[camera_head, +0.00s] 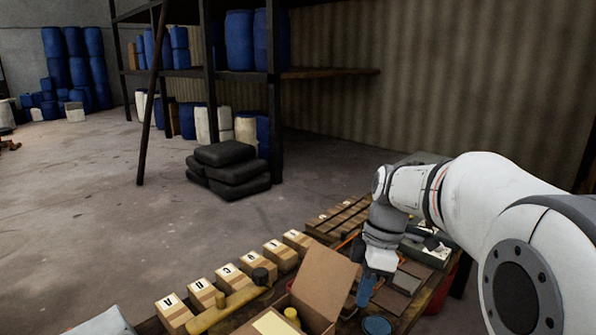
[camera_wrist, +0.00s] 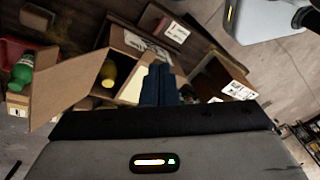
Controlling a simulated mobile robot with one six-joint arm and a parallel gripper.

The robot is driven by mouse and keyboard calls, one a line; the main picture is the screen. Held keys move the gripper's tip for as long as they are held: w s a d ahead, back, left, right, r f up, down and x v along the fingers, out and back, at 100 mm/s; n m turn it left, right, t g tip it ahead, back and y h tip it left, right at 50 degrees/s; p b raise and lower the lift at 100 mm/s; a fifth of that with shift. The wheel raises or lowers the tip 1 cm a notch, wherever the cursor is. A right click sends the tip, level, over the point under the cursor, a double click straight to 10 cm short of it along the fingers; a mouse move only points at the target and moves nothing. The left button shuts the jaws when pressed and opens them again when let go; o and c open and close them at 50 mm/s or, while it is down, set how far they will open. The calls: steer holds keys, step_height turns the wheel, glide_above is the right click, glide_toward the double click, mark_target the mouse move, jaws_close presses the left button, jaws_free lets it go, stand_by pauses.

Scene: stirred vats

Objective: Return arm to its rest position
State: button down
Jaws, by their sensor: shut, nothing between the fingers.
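My arm reaches in from the right in the head view, bent downward over the workbench. My gripper (camera_head: 366,288) points down just right of an open cardboard box (camera_head: 325,283). In the wrist view the blue fingers of my gripper (camera_wrist: 158,84) are together and hold nothing. Behind them lies the open cardboard box (camera_wrist: 75,92) with a yellow bottle (camera_wrist: 109,74) in it. I cannot tell whether the fingers touch anything.
Lettered cartons (camera_head: 227,277) stand in a row along the bench. A yellow tool-like object (camera_head: 226,309) lies before them. A green bottle (camera_wrist: 22,70) sits in a red bin at left in the wrist view. Black sacks (camera_head: 230,168) and a drum rack (camera_head: 273,100) stand beyond open floor.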

steer(key=s+d+f+m+t+h+p, duration=0.1)
steer(key=s+m+t, duration=0.1)
steer(key=s+m, duration=0.4)
steer(key=s+d+f+m+t+h+p, duration=0.1)
steer(key=s+f+m+t, duration=0.1)
steer(key=s+m, duration=0.5)
steer(key=m, duration=0.3)
steer(key=shift+s+d+m, duration=0.15)
steer(key=shift+d+m, duration=0.05)
steer(key=shift+m, duration=0.2)
steer(key=shift+d, duration=0.1)
